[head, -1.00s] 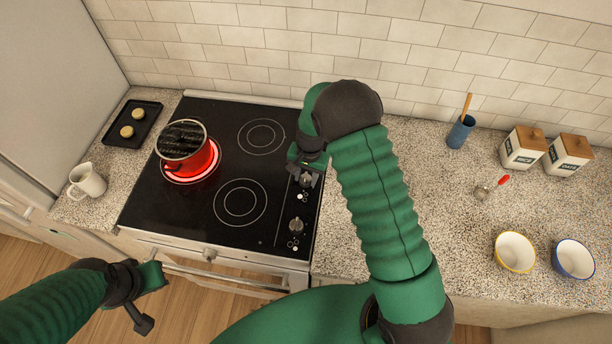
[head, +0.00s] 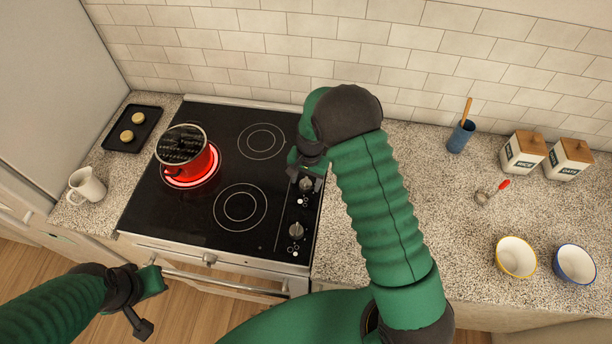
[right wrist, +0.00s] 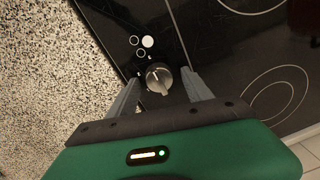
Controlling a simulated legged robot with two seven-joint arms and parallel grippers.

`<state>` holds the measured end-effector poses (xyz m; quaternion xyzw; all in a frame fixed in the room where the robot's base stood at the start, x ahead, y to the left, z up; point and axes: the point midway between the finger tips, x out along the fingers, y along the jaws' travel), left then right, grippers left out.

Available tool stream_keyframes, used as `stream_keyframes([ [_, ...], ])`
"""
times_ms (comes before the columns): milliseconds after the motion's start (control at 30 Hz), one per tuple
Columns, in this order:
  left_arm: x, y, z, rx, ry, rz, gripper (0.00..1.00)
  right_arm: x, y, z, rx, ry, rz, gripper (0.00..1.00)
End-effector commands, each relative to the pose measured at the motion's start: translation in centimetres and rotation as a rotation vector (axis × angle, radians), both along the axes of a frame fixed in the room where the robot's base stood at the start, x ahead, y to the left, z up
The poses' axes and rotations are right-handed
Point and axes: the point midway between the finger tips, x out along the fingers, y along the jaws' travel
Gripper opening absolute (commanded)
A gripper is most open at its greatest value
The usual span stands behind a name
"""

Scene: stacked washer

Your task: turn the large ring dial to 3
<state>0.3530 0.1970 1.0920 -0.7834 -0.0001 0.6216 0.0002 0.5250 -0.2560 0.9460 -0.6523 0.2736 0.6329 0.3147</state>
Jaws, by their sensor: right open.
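On the right side of the black cooktop (head: 232,205) I see two small silver dials, a nearer dial (head: 296,230) and a farther dial (head: 305,184). My right gripper (head: 308,168) is at the farther dial, partly hidden by its own arm. In the right wrist view a silver dial (right wrist: 158,78) sits between the open fingers of my right gripper (right wrist: 160,88), with gaps on both sides. Ring marks and one filled white spot are printed beside it. I cannot read any numbers. My left gripper (head: 145,302) is at the lower left; its fingers are unclear.
Bowls (head: 515,258), canisters (head: 523,152) and a blue utensil cup (head: 461,137) are on the right counter.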

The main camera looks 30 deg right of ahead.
Motion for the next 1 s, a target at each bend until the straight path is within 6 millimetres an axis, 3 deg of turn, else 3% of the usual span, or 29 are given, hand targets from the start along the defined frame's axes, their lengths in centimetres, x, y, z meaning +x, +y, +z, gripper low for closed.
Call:
stream_keyframes([
  [167,0.0,0.0,-0.5,0.0,0.0,0.0,0.0,0.1,-0.1,2.3,0.0,-0.004,0.0,0.59],
  [500,0.0,0.0,-1.8,0.0,0.0,0.0,0.0,-0.2,-0.5,12.1,-0.001,-0.007,0.001,0.59],
  [633,0.0,0.0,-2.1,0.0,0.0,0.0,0.0,-0.4,-0.7,14.8,0.0,-0.004,0.0,0.59],
  [800,0.0,0.0,-2.1,0.0,0.0,0.0,0.0,-0.5,-0.8,16.4,0.0,0.0,0.0,0.59],
  [1000,0.0,0.0,-2.1,0.0,0.0,0.0,0.0,-0.5,-0.8,16.6,-0.001,0.001,0.0,0.59],
])
